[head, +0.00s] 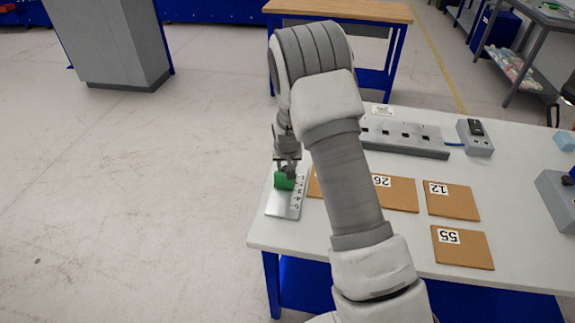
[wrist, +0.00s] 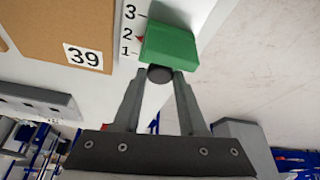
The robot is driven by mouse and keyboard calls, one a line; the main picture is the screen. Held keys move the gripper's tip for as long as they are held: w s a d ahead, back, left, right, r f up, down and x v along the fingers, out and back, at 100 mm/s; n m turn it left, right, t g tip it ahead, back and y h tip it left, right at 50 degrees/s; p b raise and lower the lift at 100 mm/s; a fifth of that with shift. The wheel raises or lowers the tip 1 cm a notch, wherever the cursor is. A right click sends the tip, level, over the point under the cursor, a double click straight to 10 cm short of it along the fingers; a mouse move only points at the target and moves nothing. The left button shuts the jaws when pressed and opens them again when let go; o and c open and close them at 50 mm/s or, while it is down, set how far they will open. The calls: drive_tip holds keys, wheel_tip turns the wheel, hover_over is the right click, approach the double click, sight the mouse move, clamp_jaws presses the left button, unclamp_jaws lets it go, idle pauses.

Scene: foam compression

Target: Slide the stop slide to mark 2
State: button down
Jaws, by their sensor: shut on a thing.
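The stop slide is a green block (head: 284,182) on a metal plate at the table's left end. In the wrist view the green block (wrist: 170,45) has a dark round knob (wrist: 160,74) on its near side. My gripper (wrist: 162,80) is shut on that knob; it also shows in the head view (head: 288,172). The numbered scale (wrist: 128,34) reads 3, 2 and 1 along the block's left side. A small red pointer (wrist: 140,39) at the block's left edge sits beside mark 2. The fingers partly hide the knob.
Brown foam sheets with number labels lie right of the plate, among them 39 (wrist: 70,30), 12 (head: 452,201) and 55 (head: 462,248). A grey fixture (head: 405,138) and a small grey box (head: 474,138) stand behind. Open floor lies left of the table.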

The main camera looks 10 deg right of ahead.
drive_tip(key=shift+c, duration=2.3)
unclamp_jaws()
drive_tip(key=v, duration=1.7)
drive_tip(key=shift+r, duration=0.2)
drive_tip(key=shift+d, duration=0.1)
drive_tip(key=s+d+r+y, duration=0.1)
drive_tip(key=s+r, duration=1.2)
drive_tip(key=s, duration=0.1)
drive_tip(key=s+r+n+t, duration=0.1)
drive_tip(key=s+r+n, duration=0.1)
drive_tip(key=s, duration=1.3)
drive_tip(key=shift+s+d+r, duration=0.25)
drive_tip(key=shift+s+d, duration=0.1)
drive_tip(key=shift+d, duration=0.1)
